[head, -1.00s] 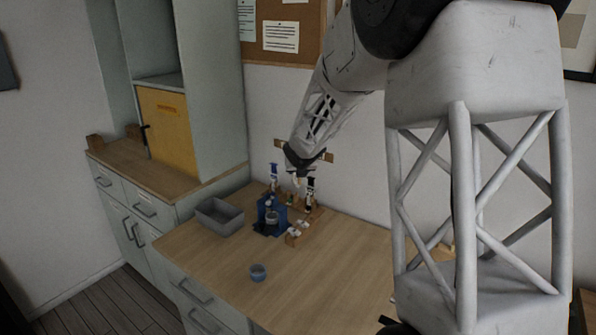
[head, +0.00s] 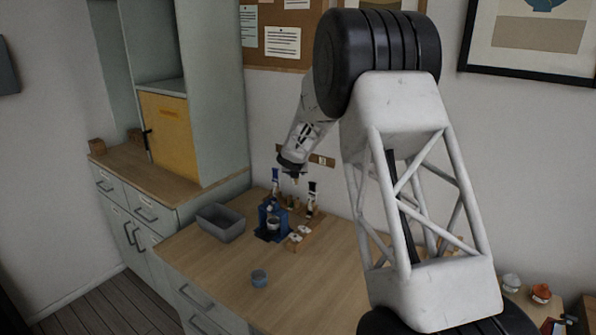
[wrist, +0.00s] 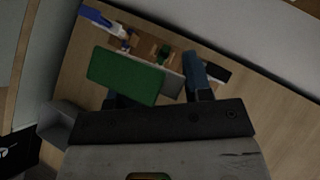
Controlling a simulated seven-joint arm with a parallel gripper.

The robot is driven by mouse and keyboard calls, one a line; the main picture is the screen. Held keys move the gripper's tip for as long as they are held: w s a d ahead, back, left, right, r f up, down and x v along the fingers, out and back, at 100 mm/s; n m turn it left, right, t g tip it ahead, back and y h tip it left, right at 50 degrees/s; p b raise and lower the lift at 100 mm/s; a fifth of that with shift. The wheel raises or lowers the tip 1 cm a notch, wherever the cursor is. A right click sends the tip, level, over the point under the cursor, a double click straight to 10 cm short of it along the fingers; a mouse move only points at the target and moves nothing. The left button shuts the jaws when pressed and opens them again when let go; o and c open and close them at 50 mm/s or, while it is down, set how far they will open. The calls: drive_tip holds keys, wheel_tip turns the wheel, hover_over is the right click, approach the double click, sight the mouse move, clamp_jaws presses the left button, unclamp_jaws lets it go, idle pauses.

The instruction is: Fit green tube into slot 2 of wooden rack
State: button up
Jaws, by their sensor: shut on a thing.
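My gripper (wrist: 160,95) is shut on the green tube (wrist: 125,76), whose broad green side fills the middle of the wrist view. In the head view my gripper (head: 293,172) hangs above the back of the table, and the tube is too small there to make out clearly. The wooden rack (wrist: 142,46) lies below the gripper in the wrist view, partly hidden by the tube. A small green thing (wrist: 163,53) shows at the rack. The slot numbers cannot be read, and the tube is held above the rack, apart from it.
A blue stand (head: 270,222) is beside the rack, with blue-topped and black-topped upright items close by. A grey bin (head: 220,222) is to the left. A small grey-blue cup (head: 259,278) stands in front. The table's front right is clear.

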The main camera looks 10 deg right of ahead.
sight(294, 181)
drive_tip(key=shift+m+h, duration=0.3)
drive_tip(key=shift+m, duration=0.2)
drive_tip(key=w+f, duration=0.1)
drive_tip(key=w, duration=0.2)
drive_tip(key=w+f, duration=0.1)
drive_tip(key=shift+w+f, duration=0.25)
drive_tip(key=shift+f, duration=0.05)
drive_tip(key=shift+f, duration=0.15)
drive_tip(key=shift+f, duration=2.15)
drive_tip(key=shift+f, duration=2.1)
idle(2.4)
